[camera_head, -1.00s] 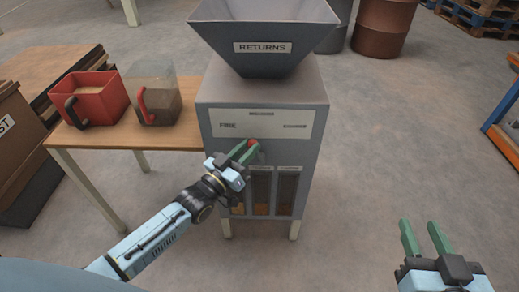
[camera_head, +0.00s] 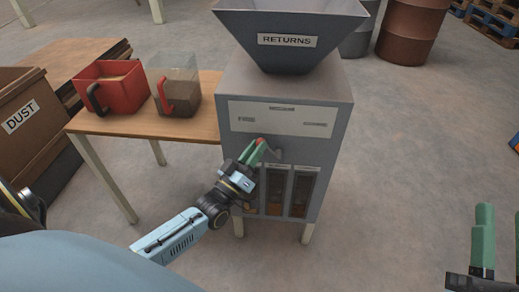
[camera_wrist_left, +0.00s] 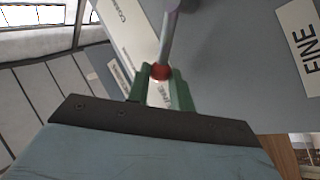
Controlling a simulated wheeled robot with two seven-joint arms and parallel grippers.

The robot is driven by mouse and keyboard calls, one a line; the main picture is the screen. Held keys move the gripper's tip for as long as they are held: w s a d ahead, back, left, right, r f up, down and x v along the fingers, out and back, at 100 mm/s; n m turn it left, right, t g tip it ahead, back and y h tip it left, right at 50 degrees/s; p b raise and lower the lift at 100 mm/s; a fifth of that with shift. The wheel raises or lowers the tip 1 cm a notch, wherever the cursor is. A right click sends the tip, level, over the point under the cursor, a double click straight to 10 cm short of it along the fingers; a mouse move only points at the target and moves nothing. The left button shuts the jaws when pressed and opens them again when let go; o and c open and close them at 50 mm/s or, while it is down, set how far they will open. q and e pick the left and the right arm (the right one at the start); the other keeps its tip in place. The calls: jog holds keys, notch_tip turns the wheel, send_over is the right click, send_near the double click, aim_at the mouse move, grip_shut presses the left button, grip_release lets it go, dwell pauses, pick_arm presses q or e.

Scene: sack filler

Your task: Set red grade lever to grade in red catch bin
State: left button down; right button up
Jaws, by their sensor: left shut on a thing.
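The grade lever is a thin grey rod with a red knob (camera_wrist_left: 160,72) on the front of the grey machine (camera_head: 232,165). My left gripper (camera_head: 261,150) is shut on the red knob, which shows between its green fingers in the left wrist view. In the head view the gripper hides most of the lever, which sits low under the left part of the white label plate, near the word FINE (camera_head: 246,119). The red catch bin (camera_head: 126,97) stands on the wooden table with pale grainy material in it. My right gripper (camera_head: 502,240) is open and empty at the right edge.
A clear bin with a red handle (camera_head: 166,98) and darker contents stands beside the red bin. The RETURNS hopper (camera_head: 305,60) tops the machine, with narrow windowed compartments (camera_head: 302,190) below. A brown DUST box (camera_head: 45,100) is at left.

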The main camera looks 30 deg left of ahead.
pick_arm(q)
jog(key=c, duration=1.2)
grip_release()
jog(key=shift+c, duration=0.2)
jog(key=p+v, duration=0.2)
jog(key=v, duration=1.1)
jog(key=shift+s+f, duration=0.2)
pick_arm(e)
notch_tip(320, 180, down, 9)
jog(key=w+d+g+h, duration=0.1)
jog(key=g+h, duration=0.1)
jog(key=g, duration=0.4)
jog(key=shift+w, duration=0.25)
pick_arm(q)
jog(key=shift+d, duration=0.1)
